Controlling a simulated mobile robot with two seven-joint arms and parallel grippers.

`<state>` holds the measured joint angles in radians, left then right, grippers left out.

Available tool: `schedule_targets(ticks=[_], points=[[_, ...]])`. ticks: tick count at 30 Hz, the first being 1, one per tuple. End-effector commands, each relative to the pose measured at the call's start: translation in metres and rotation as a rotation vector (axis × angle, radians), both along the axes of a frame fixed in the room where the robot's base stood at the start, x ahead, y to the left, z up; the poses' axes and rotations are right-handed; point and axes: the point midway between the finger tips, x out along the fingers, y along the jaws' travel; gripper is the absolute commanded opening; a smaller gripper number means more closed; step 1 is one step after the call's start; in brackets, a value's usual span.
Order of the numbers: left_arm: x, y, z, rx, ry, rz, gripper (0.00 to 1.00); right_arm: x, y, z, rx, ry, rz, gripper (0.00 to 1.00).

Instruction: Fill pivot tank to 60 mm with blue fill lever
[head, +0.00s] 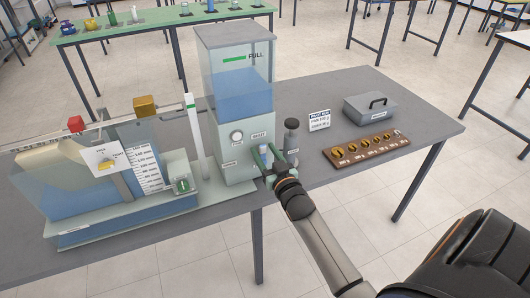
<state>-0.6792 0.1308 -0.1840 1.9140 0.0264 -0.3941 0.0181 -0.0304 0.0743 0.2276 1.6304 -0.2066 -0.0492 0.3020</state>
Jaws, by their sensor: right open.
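The clear pivot tank (85,203) stands at the left of the grey table with blue water in its lower part. A white mm scale (147,168) is fixed to it; the exact water reading is too small to tell. The supply tank (232,65) stands right of it, with blue water below a green FULL mark. The blue fill lever (263,149) is at the lower front of its base. My right gripper (268,160) is open at the lever, its fingers close about it; contact cannot be told. My left gripper is out of view.
A dark cylinder (291,135) stands just right of my right gripper. Farther right are a small sign (319,120), a grey case with a handle (370,108) and a wooden block of brass weights (365,151). The table's right end is clear.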

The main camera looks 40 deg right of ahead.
Motion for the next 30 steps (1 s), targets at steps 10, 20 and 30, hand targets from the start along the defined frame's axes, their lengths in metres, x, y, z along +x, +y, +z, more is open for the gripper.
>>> schedule_targets(ticks=[10, 20, 30], points=[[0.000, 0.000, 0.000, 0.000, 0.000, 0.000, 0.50, -0.018, 0.004, -0.001, -0.001, 0.002, 0.000, 0.55], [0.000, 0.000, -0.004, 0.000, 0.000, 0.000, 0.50, -0.081, 0.019, -0.002, 0.001, 0.004, -0.001, 0.55], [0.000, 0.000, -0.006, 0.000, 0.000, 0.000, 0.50, -0.119, 0.028, 0.000, 0.000, 0.001, -0.001, 0.55]])
